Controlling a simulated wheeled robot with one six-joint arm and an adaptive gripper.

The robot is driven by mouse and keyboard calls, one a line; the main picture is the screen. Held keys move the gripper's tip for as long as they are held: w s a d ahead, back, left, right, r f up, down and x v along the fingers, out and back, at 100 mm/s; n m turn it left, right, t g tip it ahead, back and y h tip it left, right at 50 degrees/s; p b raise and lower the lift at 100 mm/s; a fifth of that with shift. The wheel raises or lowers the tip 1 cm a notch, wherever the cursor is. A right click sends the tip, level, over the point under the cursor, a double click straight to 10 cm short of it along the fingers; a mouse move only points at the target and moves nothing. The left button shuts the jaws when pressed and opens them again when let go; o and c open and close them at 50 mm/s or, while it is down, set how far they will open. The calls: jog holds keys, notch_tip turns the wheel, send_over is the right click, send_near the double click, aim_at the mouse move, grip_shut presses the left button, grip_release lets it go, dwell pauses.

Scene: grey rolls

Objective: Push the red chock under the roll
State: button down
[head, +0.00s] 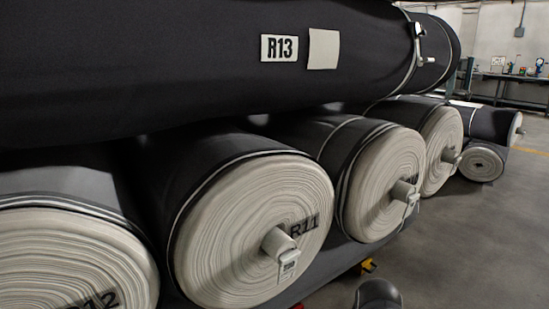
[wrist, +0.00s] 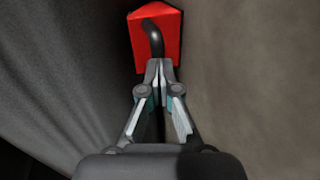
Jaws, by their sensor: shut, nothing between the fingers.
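The red chock (wrist: 172,35) is a wedge-shaped block with a black curved handle, at the top centre of the wrist view. It lies on the floor beside a dark grey fabric surface, which looks like the roll (wrist: 60,70). My gripper (wrist: 158,64) is shut and empty, with its fingertips at the chock's near side. I cannot tell whether they touch it. In the head view a small red patch shows at the bottom edge under roll R11 (head: 250,220); the rest there is cut off.
Roll R13 (head: 180,60) lies on top of the lower rolls. Roll R12 (head: 70,260) is at the left, and more rolls (head: 385,180) stand to the right. A small yellow object (head: 367,265) lies by the rolls. Open floor (head: 480,240) lies at the right.

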jog(key=shift+s+d, duration=0.6)
jog(key=shift+s, duration=0.2)
jog(key=shift+s+d, duration=0.55)
jog(key=shift+s, duration=0.25)
